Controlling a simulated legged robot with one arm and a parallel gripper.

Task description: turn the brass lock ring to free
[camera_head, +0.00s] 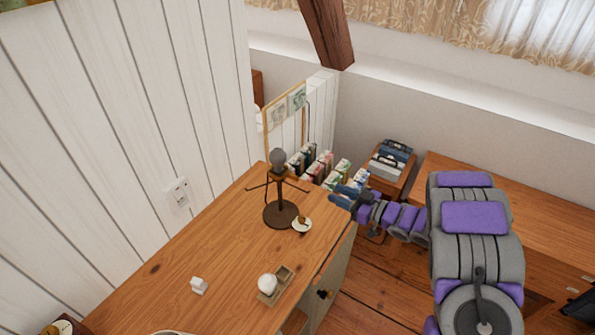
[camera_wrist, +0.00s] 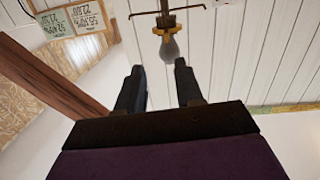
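A dark lamp stand (camera_head: 281,213) with a round base and thin side arms stands on the wooden desk (camera_head: 222,240). A greyish bulb (camera_head: 278,158) sits upright at its top. The wrist view is upside down, so the bulb (camera_wrist: 169,48) hangs there, with a brass ring (camera_wrist: 165,30) around its neck, against the side arms. My gripper (camera_head: 344,196) is to the right of the stand, near the desk's right edge. In the wrist view its two fingers (camera_wrist: 159,76) are apart, with nothing between them. The bulb and ring lie beyond the fingertips, not touched.
A white dish (camera_head: 302,224) with a small brass-coloured piece is beside the stand's base. Several upright cartons (camera_head: 322,166) stand behind it. A tray (camera_head: 284,276) with a white ball (camera_head: 267,283) and a white block (camera_head: 199,285) lie nearer. A plank wall (camera_head: 110,130) borders the desk's left.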

